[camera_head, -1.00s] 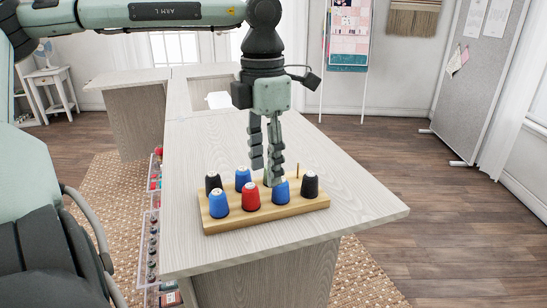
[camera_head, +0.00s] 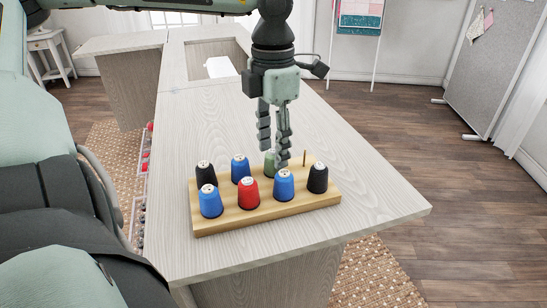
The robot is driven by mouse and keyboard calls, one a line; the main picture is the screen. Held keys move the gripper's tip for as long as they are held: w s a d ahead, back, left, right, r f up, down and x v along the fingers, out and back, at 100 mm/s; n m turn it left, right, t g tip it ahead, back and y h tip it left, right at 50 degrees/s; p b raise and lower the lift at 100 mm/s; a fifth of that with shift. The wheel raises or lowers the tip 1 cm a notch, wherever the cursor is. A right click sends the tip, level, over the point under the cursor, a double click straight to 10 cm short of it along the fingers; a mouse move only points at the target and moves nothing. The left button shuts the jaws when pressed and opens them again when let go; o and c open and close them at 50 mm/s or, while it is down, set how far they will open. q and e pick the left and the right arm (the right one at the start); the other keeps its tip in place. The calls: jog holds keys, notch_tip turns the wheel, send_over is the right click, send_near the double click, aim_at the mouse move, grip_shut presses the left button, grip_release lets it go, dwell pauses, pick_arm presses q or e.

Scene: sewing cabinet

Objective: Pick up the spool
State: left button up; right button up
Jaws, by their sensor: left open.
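A light wooden rack (camera_head: 232,224) stands on the cabinet top and holds several spools. Its front row has a blue spool (camera_head: 210,201) at the left, a red spool (camera_head: 248,194), another blue spool (camera_head: 284,187) and a black spool (camera_head: 318,178) at the right. Its back row has a black spool (camera_head: 205,174), a blue spool (camera_head: 240,168), a green spool (camera_head: 269,163) partly hidden by a finger, and a bare peg (camera_head: 304,158). My left gripper (camera_head: 274,157) is open, pointing down above the back row, its fingers close to the green spool. My right gripper does not show.
The pale wood cabinet top (camera_head: 375,200) is clear around the rack. An opening with a white item (camera_head: 220,67) lies farther back. Clear bins (camera_head: 143,170) hang on the cabinet's left side. A grey board (camera_head: 500,70) stands at the right.

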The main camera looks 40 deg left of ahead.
pick_arm(q)
notch_tip(320, 180, down, 2)
jog(key=shift+f, duration=0.3)
jog(key=shift+c, duration=0.7)
jog(key=shift+w, duration=0.1)
jog(key=c, duration=0.5)
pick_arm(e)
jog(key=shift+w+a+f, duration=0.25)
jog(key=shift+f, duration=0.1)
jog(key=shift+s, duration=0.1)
